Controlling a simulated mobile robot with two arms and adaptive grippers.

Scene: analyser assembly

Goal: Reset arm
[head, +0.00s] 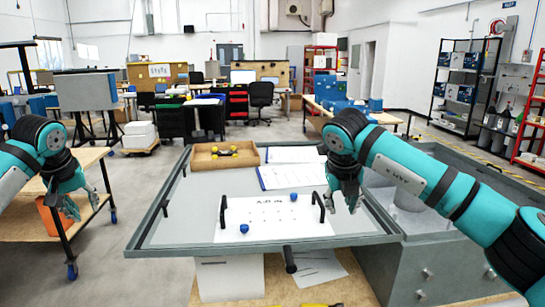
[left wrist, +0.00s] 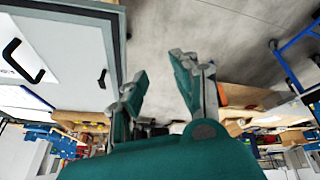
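My left gripper (head: 84,206) hangs at the left of the head view, beyond the left edge of the grey tray-like panel. In the left wrist view its two fingers (left wrist: 158,72) stand apart with nothing between them. My right gripper (head: 345,204) points down over the right part of the panel (head: 190,205), near the right black handle of the white plate (head: 270,228). Its fingers look apart and empty. I cannot tell whether it touches anything. Both arms are bent, with the grippers low.
Two blue knobs, a near one (head: 244,229) and a far one (head: 293,197), are on the plate. A wooden tray (head: 198,165) with yellow pieces sits at the panel's back left. A wooden cart (head: 92,158) stands at left. A grey cabinet (head: 410,262) stands at right.

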